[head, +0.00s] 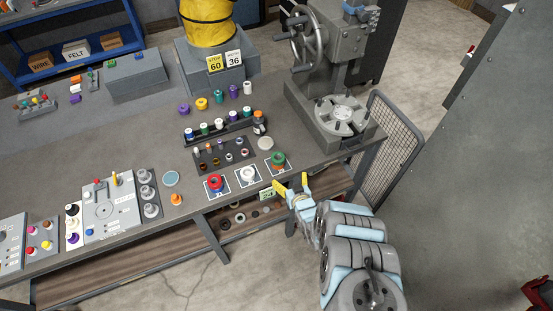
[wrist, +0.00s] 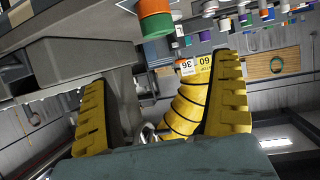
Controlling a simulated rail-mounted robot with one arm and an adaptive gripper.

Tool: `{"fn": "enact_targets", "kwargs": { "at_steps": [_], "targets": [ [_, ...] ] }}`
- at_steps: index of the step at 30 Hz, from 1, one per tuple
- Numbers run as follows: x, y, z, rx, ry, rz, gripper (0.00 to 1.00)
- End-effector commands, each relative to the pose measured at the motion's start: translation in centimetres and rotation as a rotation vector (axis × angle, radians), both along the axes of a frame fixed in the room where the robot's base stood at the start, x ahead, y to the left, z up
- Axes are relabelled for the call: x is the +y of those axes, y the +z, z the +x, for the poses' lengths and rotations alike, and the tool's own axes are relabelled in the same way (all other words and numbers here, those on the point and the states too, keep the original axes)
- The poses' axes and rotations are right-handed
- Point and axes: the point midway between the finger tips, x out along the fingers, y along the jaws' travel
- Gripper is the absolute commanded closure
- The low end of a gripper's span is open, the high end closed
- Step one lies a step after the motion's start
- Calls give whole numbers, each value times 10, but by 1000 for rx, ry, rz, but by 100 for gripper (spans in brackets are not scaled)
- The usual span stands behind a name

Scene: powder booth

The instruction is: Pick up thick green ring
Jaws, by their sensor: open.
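A thick green ring (head: 278,157) sits on the rightmost of three small square mats at the table's front edge. It also shows at the top of the wrist view (wrist: 158,28), which is upside down, against an orange piece (wrist: 152,7). My gripper (head: 292,184) is open and empty, just in front of the table edge and close to the ring, apart from it. In the wrist view its two yellow fingers (wrist: 160,95) are spread wide, with nothing held between them.
A red ring (head: 215,181) and a white ring (head: 247,174) sit on the neighbouring mats. A pale disc (head: 265,143) and a rack of small parts (head: 222,154) stand behind. A grey press (head: 338,112) rises to the right. A lower shelf (head: 240,217) runs under the table.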

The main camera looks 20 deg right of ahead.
Motion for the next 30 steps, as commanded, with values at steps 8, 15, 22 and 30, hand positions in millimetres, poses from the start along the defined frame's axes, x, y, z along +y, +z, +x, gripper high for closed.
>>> {"fn": "enact_targets", "kwargs": {
  "at_steps": [8, 15, 22, 30],
  "targets": [
    [0, -15, 23, -3, 1, -1, 6],
    [-1, -22, 41, -3, 2, 0, 6],
    [-3, -29, 56, -2, 0, -1, 6],
    [-4, -37, 74, -3, 2, 1, 6]
  ]
}}
